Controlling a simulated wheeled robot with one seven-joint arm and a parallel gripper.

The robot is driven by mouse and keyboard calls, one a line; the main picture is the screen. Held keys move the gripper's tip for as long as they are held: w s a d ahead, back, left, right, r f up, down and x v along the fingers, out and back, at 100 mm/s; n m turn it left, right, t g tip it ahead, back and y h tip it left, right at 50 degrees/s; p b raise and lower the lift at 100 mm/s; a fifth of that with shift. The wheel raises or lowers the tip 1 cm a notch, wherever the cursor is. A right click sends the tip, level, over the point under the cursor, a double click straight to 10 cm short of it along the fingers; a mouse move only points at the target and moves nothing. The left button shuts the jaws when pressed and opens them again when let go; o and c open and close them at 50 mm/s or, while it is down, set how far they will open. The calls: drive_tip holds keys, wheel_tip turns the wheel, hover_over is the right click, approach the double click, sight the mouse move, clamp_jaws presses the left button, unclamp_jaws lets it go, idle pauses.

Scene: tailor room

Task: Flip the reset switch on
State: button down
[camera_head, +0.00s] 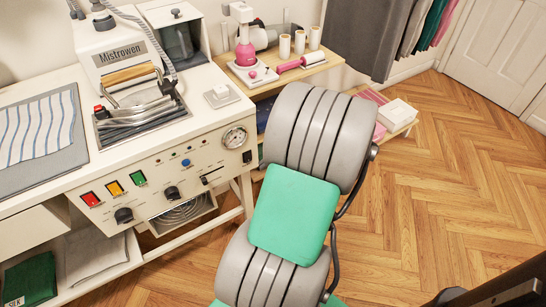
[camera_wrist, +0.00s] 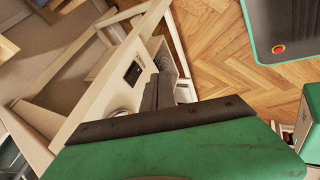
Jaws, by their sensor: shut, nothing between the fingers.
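The pressing station's slanted white front panel (camera_head: 150,180) carries red, orange and green rocker switches, black knobs, small buttons, a slider and a round gauge (camera_head: 235,137). A small black switch (camera_head: 247,157) sits at the panel's right end, below the gauge; it also shows in the wrist view (camera_wrist: 134,72). A white switch plate (camera_head: 221,95) lies on the tabletop. No reset label is readable, and switch positions are too small to tell. My gripper (camera_wrist: 158,88) is shut and empty, its dark fingers pointing toward the panel's right end, apparently apart from it. My arm hides the gripper in the head view.
The iron (camera_head: 122,55) stands on the tabletop (camera_head: 60,85) with a striped cloth (camera_head: 38,128) at left. A shelf (camera_head: 325,62) with spools and a pink tool stands behind my arm.

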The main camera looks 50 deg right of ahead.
sight(248, 157)
drive_tip(key=w+f, duration=0.2)
drive_tip(key=w, duration=0.1)
drive_tip(key=w+f, duration=0.1)
drive_tip(key=w, duration=0.1)
drive_tip(key=shift+w+d, duration=0.25)
